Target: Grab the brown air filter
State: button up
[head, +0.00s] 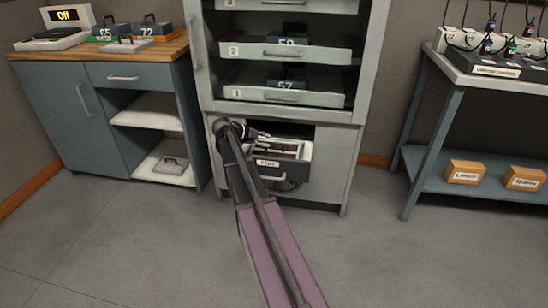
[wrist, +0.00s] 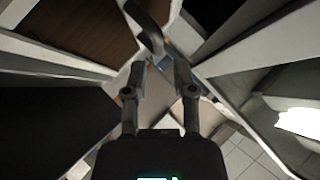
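My gripper (head: 264,138) is at the open drawer (head: 283,172) low in the grey cabinet, at the drawer's back left. In the wrist view my gripper (wrist: 160,68) has its two fingers apart, with a gap between the tips. A dark curved bar (wrist: 146,25) shows just beyond the fingertips; I cannot tell what it belongs to. A flat brown surface (wrist: 80,28) fills the upper left of the wrist view; I cannot tell whether it is the air filter. No brown air filter can be made out in the head view, where my arm and the drawer front hide part of the drawer.
Drawers labelled 1 (head: 280,95) and 2 (head: 285,51) are above the open drawer. A workbench (head: 85,120) stands left. A table (head: 440,125) stands right, with boxes marked Lamps (head: 464,171) and Spares (head: 523,178) on its shelf. The front floor is clear beside my arm.

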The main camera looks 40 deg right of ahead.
aim_at(273, 143)
jog(key=shift+d, duration=0.1)
dwell(0.3)
jog(key=shift+f+b+x, duration=0.15)
jog(key=shift+b+x, duration=0.55)
jog(key=shift+x, duration=0.4)
jog(key=shift+f+b+x, duration=0.15)
jog(key=shift+b+x, duration=0.5)
jog(key=shift+x, duration=0.45)
jog(key=shift+s+d+f, duration=0.1)
jog(key=shift+d, duration=0.1)
grip_shut()
